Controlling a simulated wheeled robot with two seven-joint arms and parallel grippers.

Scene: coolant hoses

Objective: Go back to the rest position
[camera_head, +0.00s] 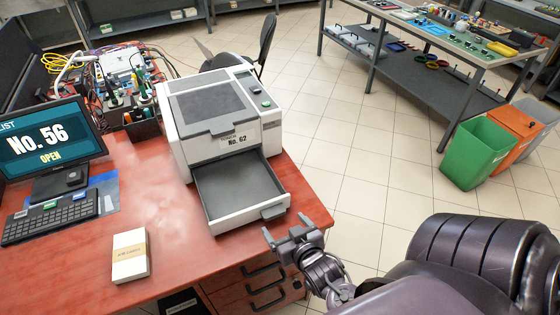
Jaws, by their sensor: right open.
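My right gripper (287,235) is open and empty at the right edge of the red desk, just in front of the pulled-out tray of the grey-white machine. Its arm comes in from the lower right. The machine (212,110) carries a label reading No. 62, and its tray (236,189) is open and looks empty. The gripper is close to the tray's handle (274,212); I cannot tell whether they touch. My left gripper is not in view.
The red desk (185,262) holds a monitor (48,142) reading No. 56 OPEN, a keyboard (50,217) and a pale box (130,256). Green (476,153) and orange (513,130) bins stand by a workbench at the right. Tiled floor (345,165) is clear between.

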